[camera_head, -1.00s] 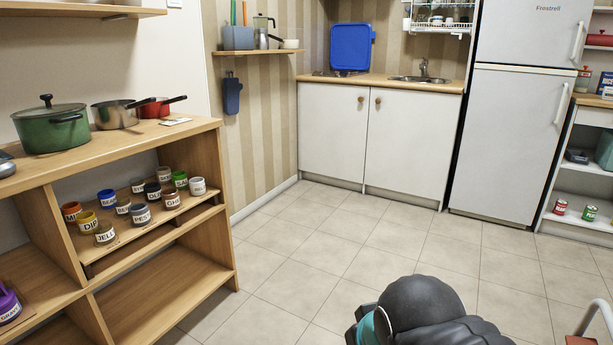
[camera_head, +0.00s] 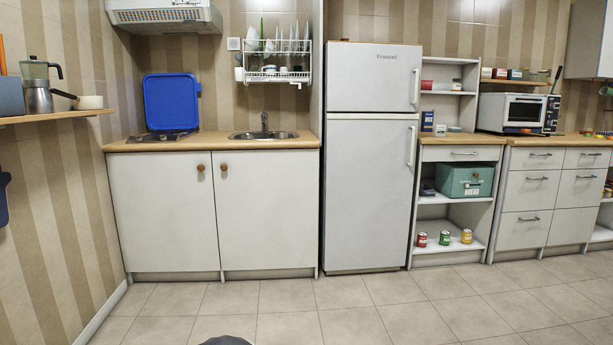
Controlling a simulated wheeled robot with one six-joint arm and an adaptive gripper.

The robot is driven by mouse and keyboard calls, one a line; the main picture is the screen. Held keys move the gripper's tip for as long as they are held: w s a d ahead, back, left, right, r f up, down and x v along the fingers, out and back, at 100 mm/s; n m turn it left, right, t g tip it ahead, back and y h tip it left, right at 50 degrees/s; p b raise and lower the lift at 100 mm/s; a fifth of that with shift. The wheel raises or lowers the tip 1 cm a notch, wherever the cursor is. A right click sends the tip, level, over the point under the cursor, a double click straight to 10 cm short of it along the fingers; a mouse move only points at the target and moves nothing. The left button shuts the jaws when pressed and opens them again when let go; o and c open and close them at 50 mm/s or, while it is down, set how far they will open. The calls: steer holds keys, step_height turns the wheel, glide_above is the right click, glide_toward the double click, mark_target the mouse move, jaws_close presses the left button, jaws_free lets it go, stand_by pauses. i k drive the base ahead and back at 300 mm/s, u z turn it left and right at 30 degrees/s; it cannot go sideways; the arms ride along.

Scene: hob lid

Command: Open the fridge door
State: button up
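The white fridge (camera_head: 368,195) stands against the back wall, right of the sink cabinet. It has a small upper door (camera_head: 370,78) and a tall lower door; both look shut. Each door has a vertical white handle on its right edge: the upper handle (camera_head: 416,86) and the lower handle (camera_head: 411,146). The fridge is several floor tiles away from me. A dark rounded part of mine shows at the bottom edge. My gripper's fingers are not in view.
The tiled floor (camera_head: 345,306) before the fridge is clear. Left are a white cabinet (camera_head: 163,220), sink (camera_head: 263,135) and raised blue hob lid (camera_head: 171,102). Right of the fridge, close to the handle side, is an open shelf (camera_head: 440,198) with cans and a green box (camera_head: 465,181).

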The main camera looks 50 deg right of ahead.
mark_target(369, 172)
steer(key=z, duration=2.3)
steer(key=i, duration=3.1)
steer(key=u, duration=0.6)
